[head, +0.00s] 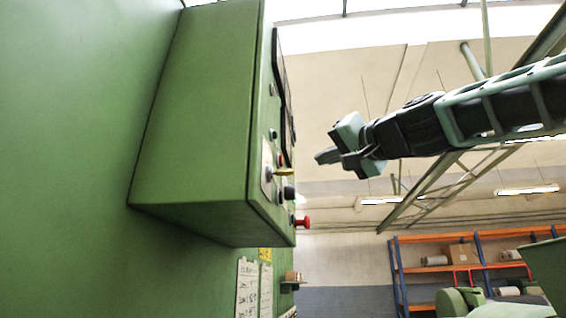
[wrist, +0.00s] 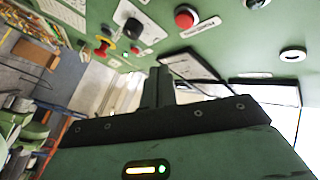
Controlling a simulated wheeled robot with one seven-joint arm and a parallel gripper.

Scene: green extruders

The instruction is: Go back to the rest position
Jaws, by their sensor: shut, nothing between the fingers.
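My gripper (head: 326,156) is at the right of the green control box in the head view, raised in the air and apart from the box's panel face. In the wrist view my gripper (wrist: 160,75) shows its dark fingers together, with nothing between them. The green control box (head: 200,120) sticks out from a large green machine wall. Its panel shows in the wrist view with a red button (wrist: 187,17), a black knob (wrist: 131,26) and a yellow-and-red switch (wrist: 104,46).
A red mushroom button (head: 302,222) sticks out low on the box's panel side. Paper sheets (head: 247,287) hang on the machine below the box. Orange and blue shelving (head: 470,262) with boxes stands at the back right. Open air surrounds my gripper.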

